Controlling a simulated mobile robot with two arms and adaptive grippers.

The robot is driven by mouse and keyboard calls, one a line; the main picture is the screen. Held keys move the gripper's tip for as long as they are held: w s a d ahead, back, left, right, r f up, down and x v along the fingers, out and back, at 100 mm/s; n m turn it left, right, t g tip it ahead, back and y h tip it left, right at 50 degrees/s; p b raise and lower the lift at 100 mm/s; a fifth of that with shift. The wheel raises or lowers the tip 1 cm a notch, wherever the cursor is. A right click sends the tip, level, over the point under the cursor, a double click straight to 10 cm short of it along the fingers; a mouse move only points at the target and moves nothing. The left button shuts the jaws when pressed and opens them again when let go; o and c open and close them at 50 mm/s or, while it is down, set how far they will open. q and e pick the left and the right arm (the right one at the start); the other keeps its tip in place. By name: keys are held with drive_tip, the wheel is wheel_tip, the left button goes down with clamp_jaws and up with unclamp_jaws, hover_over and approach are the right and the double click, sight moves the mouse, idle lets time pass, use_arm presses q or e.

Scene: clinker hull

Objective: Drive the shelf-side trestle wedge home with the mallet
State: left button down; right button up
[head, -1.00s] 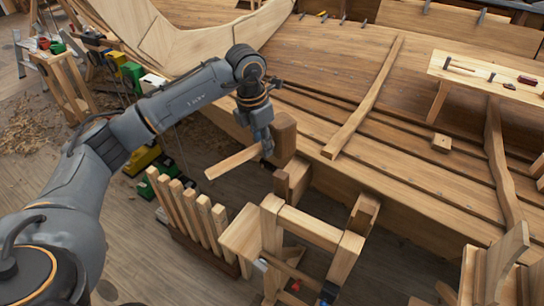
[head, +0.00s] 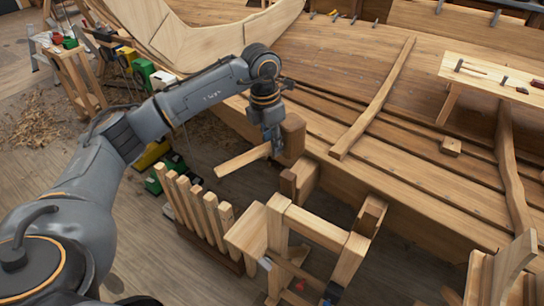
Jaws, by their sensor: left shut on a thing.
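My left gripper (head: 272,145) is shut on the wooden mallet, close to its head. The mallet's brown block head (head: 293,135) is on the right of the fingers, and its pale handle (head: 240,161) sticks out to the left. Below the mallet head is a wooden trestle or frame (head: 315,228) beside the hull. A darker brown wooden piece (head: 288,184), possibly the wedge, is at its upper left end, just under the mallet head. I cannot tell whether the two touch. My right gripper is not in view.
The planked hull (head: 400,165) fills the right and back. A rack of upright pale slats (head: 195,207) stands left of the trestle. A tool shelf (head: 495,78) is at upper right.

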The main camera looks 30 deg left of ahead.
use_arm(q)
drive_tip(key=shift+s+d+f, duration=0.15)
drive_tip(key=shift+f, duration=0.1)
idle(0.5)
